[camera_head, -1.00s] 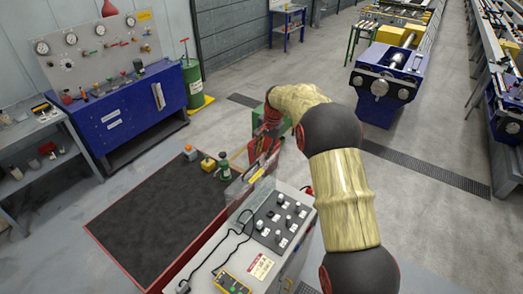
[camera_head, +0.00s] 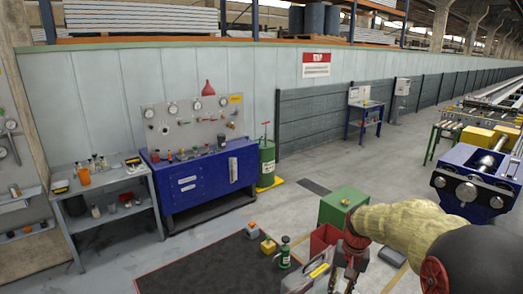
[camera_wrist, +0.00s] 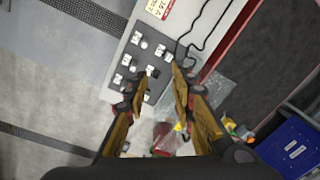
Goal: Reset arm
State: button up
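My arm reaches in from the lower right of the head view, with a tan sleeve over its links. My gripper (camera_head: 345,268) hangs at the bottom of that view, its fingers partly cut off by the frame edge. In the wrist view my gripper (camera_wrist: 160,82) points at a grey control panel (camera_wrist: 128,52) with several knobs. Its two fingers stand apart with nothing between them, so it is open and empty. I cannot tell how far the fingertips are above the panel.
A dark mat (camera_head: 215,266) with a green bottle (camera_head: 284,254) and small yellow blocks lies left of my gripper. A green box (camera_head: 343,204) and a red bin (camera_head: 324,238) stand just behind it. A blue workbench (camera_head: 200,182) is farther back. Blue machinery (camera_head: 470,190) stands right.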

jog(key=s+a+f+n+t+b, duration=0.1)
jog(key=s+f+b, duration=0.1)
jog(key=s+b, duration=0.5)
jog(key=s+a+f+n+t+b, duration=0.1)
jog(key=s+a+f+t+b, duration=0.1)
jog(key=s+b, duration=0.5)
jog(key=s+a+f+n+t+b, duration=0.2)
jog(key=s+b, duration=0.5)
jog(key=s, duration=0.7)
jog(key=shift+s+f+h, duration=0.3)
jog(key=shift+f, duration=0.1)
jog(key=shift+a, duration=0.1)
dwell(3.5)
